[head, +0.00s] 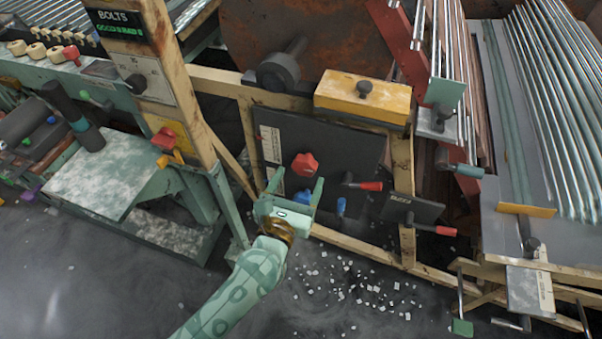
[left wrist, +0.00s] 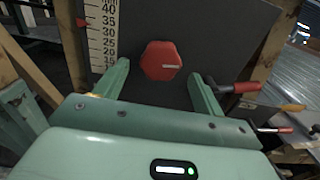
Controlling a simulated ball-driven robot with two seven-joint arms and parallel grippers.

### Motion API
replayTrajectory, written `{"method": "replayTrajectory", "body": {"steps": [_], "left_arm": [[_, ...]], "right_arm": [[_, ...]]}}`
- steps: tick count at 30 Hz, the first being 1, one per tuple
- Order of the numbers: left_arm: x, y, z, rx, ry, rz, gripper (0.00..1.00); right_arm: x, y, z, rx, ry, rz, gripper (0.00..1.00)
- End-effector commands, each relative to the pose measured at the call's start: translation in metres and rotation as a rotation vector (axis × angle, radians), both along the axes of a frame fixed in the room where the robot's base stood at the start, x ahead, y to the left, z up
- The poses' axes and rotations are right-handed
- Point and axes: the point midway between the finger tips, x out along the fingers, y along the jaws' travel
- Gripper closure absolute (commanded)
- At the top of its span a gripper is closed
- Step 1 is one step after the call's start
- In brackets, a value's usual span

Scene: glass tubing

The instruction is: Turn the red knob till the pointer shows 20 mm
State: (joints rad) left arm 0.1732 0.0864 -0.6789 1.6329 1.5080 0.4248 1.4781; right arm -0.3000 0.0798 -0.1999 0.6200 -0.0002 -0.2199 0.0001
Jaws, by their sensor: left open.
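The red knob (head: 304,165) sits on a dark upright panel (head: 345,150); in the left wrist view the knob (left wrist: 161,55) is lobed, with a white line toward its right. A pale millimetre scale (left wrist: 103,35) stands left of it, also visible in the head view (head: 272,145). A small red pointer (left wrist: 82,22) is at the scale's left edge, around the 35 mark; the exact reading is unclear. My left gripper (head: 299,179) is open and empty, facing the knob, its fingers (left wrist: 160,74) spread either side below it. Contact is not visible. My right gripper is out of view.
Red-handled levers (head: 368,186) and a blue knob (head: 341,206) are right of and below the red knob. A yellow block (head: 362,92) sits above the panel. A wooden post (head: 165,80) stands left. White bits litter the floor below.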

Motion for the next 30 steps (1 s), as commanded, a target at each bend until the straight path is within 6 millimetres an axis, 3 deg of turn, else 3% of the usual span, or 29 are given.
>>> {"method": "replayTrajectory", "body": {"steps": [6,15,20,30], "left_arm": [[0.021,-0.007,-0.001,0.001,0.0,0.0,0.3],[0.023,-0.007,0.0,0.001,0.0,0.0,0.3],[0.023,-0.007,0.0,0.001,0.0,0.0,0.75],[0.023,-0.007,0.0,0.029,-0.009,0.0,0.75]], "right_arm": [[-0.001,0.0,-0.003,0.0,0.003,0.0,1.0],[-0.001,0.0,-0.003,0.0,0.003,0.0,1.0],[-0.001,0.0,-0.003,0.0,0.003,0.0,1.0],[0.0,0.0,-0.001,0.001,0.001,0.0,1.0]]}}
